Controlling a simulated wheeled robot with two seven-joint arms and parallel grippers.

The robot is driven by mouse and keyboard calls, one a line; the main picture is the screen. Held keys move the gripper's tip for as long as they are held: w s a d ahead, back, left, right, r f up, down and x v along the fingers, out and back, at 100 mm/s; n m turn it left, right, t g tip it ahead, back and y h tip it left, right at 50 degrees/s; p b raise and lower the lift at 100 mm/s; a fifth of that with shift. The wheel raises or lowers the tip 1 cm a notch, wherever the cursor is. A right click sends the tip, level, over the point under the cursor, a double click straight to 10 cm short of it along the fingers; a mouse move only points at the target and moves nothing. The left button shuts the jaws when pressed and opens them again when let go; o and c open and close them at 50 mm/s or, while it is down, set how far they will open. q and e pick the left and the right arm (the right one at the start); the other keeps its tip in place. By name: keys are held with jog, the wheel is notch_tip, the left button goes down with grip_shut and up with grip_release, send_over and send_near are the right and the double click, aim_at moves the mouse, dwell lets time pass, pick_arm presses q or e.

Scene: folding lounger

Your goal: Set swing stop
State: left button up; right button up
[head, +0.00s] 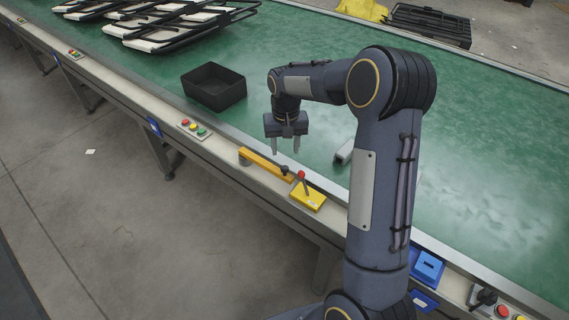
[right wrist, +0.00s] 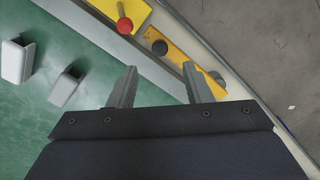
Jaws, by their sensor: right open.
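A yellow bar (head: 262,163) with a dark knob at its right end lies along the conveyor's near edge; it also shows in the right wrist view (right wrist: 187,58). Just right of it is a yellow plate (head: 307,198) with a red-knobbed lever (head: 302,177); the red knob shows in the right wrist view (right wrist: 124,25). Which of these is the swing stop I cannot tell. My right gripper (head: 285,150) points down, open and empty, above the belt edge just behind the bar. Its fingers (right wrist: 160,68) show apart in the right wrist view. My left gripper is out of view.
A black open bin (head: 214,86) stands on the green belt, left of my right gripper. Grey blocks (right wrist: 65,88) are on the belt, partly behind my arm in the head view. Button boxes (head: 194,129) line the near rail. Lounger frames (head: 165,28) lie at the far left.

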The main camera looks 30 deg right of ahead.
aim_at(285, 168)
notch_tip(285, 168, down, 8)
jog(key=shift+w+f+p, duration=0.15)
jog(key=shift+p, duration=0.15)
grip_shut()
dwell(0.3)
